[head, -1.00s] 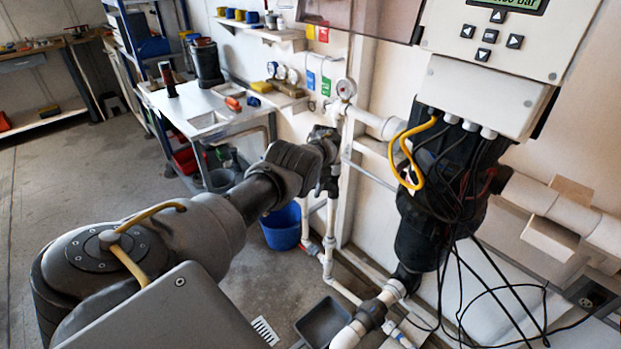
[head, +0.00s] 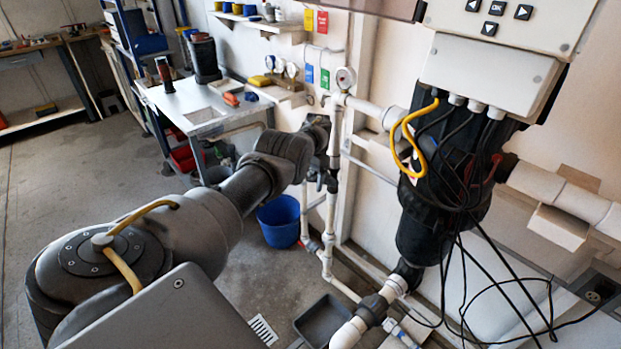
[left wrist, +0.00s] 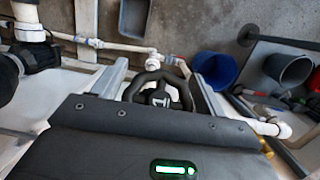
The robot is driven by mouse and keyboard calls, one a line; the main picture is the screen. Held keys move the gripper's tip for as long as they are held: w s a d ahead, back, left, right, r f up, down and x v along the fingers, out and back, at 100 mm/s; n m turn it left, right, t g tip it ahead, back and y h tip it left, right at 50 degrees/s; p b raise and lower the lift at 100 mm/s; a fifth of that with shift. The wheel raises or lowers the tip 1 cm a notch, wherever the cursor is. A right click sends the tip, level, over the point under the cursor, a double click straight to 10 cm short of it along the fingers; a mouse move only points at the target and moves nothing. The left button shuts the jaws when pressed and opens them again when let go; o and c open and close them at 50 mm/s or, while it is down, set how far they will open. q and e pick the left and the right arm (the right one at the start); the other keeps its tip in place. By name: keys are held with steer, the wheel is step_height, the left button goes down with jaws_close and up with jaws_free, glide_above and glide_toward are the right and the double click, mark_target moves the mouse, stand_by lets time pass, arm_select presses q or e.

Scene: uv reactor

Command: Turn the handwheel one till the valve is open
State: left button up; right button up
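The black handwheel (left wrist: 158,97) with a "1" on its hub shows in the left wrist view, in front of my left gripper (left wrist: 155,66). One grey finger stands on each side of its rim. The fingers are spread, with a small gap visible at the left; I cannot tell whether the right finger touches the rim. In the head view my left gripper (head: 320,128) is beside the white vertical pipe (head: 335,150), and a dark valve part (head: 329,180) shows just below it. The handwheel itself is largely hidden there. My right gripper is not visible.
A pressure gauge (head: 345,78) sits above the pipe. The black reactor body (head: 435,215) with loose cables stands at the right, under a control box (head: 490,75). A blue bucket (head: 280,220) and grey tray (head: 322,320) are on the floor. A workbench (head: 205,105) stands behind.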

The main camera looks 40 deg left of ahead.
arm_select(q)
steer(key=shift+o, duration=1.2)
steer(key=r, duration=0.3)
steer(key=w+r+p, duration=0.1)
steer(key=r, duration=0.2)
steer(key=r+p, duration=0.1)
steer(key=r, duration=0.2)
steer(key=shift+w+r, duration=0.35)
steer(key=shift+r, duration=0.55)
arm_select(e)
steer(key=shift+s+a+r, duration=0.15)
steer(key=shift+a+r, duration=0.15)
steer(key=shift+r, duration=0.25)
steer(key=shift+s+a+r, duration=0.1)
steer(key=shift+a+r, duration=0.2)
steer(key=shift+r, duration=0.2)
arm_select(q)
steer(key=shift+f, duration=0.1)
